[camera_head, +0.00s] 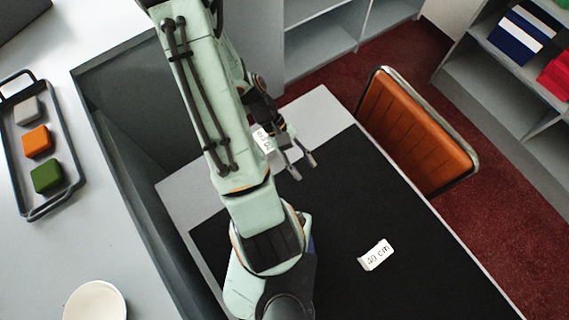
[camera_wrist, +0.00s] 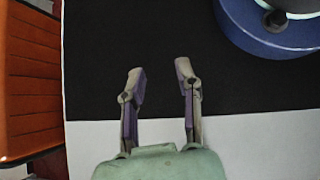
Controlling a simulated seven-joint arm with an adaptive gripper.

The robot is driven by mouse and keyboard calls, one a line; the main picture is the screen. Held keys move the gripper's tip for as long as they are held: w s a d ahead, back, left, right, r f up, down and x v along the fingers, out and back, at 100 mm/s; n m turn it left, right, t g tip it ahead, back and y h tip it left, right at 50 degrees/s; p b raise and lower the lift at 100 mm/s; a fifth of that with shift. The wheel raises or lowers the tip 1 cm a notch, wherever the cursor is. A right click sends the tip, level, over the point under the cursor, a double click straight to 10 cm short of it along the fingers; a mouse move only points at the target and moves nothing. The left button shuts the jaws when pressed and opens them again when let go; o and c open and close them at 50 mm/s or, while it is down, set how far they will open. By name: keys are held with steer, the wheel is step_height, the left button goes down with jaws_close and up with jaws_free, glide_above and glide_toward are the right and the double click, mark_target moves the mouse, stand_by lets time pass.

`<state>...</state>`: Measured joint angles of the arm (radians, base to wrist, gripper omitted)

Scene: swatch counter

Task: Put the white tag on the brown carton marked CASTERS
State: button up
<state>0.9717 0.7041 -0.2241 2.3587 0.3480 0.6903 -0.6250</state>
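A white tag (camera_head: 376,255) printed "40 cm" lies on the black mat at the lower right in the head view. A second white piece (camera_head: 264,140) with dark print shows beside my arm, partly hidden; I cannot tell what it lies on or read it fully. No brown carton marked CASTERS is in view. My gripper (camera_head: 303,167) is over the far part of the table, away from the "40 cm" tag. In the wrist view my gripper (camera_wrist: 159,70) has its two fingers apart with nothing between them.
The black mat (camera_head: 335,210) is mostly clear. An orange chair (camera_head: 415,130) stands at the table's far right edge. A dark tray (camera_head: 62,180) with grey, orange and green blocks and a white bowl (camera_head: 95,301) are on the left counter. Shelves with binders (camera_head: 518,36) stand upper right.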

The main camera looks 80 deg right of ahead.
steer(key=w+a+r+n+t+h, duration=0.25)
steer(key=w+r, duration=0.45)
steer(key=w, duration=0.5)
steer(key=w+a+r+n+t, duration=0.1)
steer(key=w+a+r+n, duration=0.1)
steer(key=a+r, duration=0.2)
steer(key=w+a+r+n+t+h, duration=0.1)
steer(key=w+a+r+n+t, duration=0.1)
steer(key=a, duration=0.6)
step_height(320, 180, up, 2)
steer(key=shift+w+r, duration=0.1)
steer(key=shift+w, duration=0.65)
steer(key=o, duration=0.4)
steer(key=a+r+n, duration=0.1)
steer(key=s+a+t, duration=0.1)
steer(key=a, duration=0.1)
steer(key=s+a+r+n, duration=0.1)
steer(key=shift+a+r+n+t, duration=0.25)
steer(key=shift+a+r+n, duration=0.1)
steer(key=shift+a, duration=0.05)
steer(key=shift+o, duration=1)
steer(key=shift+a, duration=0.15)
